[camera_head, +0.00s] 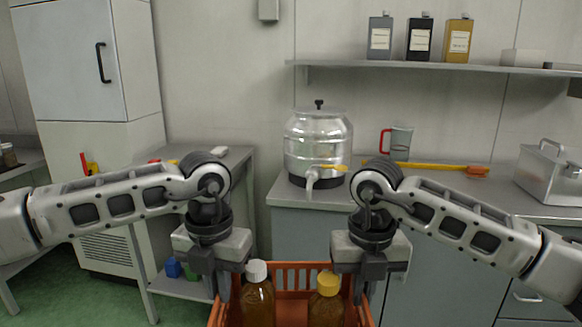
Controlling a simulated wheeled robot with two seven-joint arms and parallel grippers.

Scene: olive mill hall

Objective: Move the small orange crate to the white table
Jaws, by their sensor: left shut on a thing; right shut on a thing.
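The small orange crate (292,267) is at the bottom centre, in front of me, cut off by the lower picture edge. Two amber bottles stand in it, one with a white cap (257,300) and one with a yellow cap (327,308). My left gripper (226,288) is shut on the crate's left side. My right gripper (359,288) is shut on its right side. The fingertips are partly hidden at the rim, and the crate's underside is out of view. I cannot make out a clearly white table here.
A grey counter (440,207) ahead bears a steel tank (318,145), a jug (401,143) and a metal box (550,175). A grey table (235,160) stands left, beside a tall white cabinet (75,70). Green floor (60,285) shows at lower left.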

